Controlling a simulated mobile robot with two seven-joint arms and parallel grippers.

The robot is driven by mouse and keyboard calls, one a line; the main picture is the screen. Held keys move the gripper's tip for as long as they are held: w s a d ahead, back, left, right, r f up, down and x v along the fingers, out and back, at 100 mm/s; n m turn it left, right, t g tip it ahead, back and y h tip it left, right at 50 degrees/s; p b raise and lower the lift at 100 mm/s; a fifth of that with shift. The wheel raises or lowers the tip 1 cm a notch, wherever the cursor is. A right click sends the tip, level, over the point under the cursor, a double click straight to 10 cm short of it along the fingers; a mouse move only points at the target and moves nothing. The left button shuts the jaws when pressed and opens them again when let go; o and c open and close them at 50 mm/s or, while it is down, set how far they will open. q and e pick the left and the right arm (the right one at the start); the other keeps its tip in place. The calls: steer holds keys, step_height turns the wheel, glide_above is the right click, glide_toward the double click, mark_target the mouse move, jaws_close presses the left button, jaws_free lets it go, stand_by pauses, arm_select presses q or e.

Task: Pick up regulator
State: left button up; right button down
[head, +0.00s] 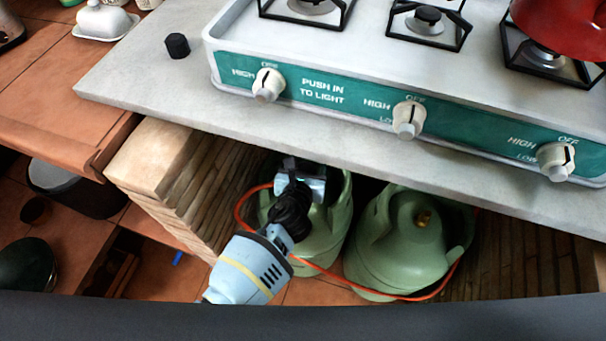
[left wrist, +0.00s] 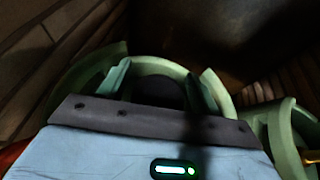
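My left gripper (head: 303,186) reaches under the counter, over the top of the left green gas bottle (head: 318,240). In the left wrist view its two fingers (left wrist: 161,86) are spread apart, with a dark rounded thing (left wrist: 157,93) between them inside the bottle's green collar (left wrist: 150,65). This dark thing may be the regulator, but it is in deep shadow. Gaps show between it and the fingers. In the head view my gripper hides the top of this bottle. My right gripper is in neither view.
A second green bottle (head: 405,240) with a brass valve (head: 424,218) stands to the right. An orange hose (head: 330,273) loops around the bottles. The counter (head: 150,75) overhangs them, bearing a stove (head: 330,88) and a small black cylinder (head: 177,45). A brick wall (head: 160,165) stands left.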

arm_select(q)
steer(key=c, duration=1.1)
steer(key=shift+r, duration=0.1)
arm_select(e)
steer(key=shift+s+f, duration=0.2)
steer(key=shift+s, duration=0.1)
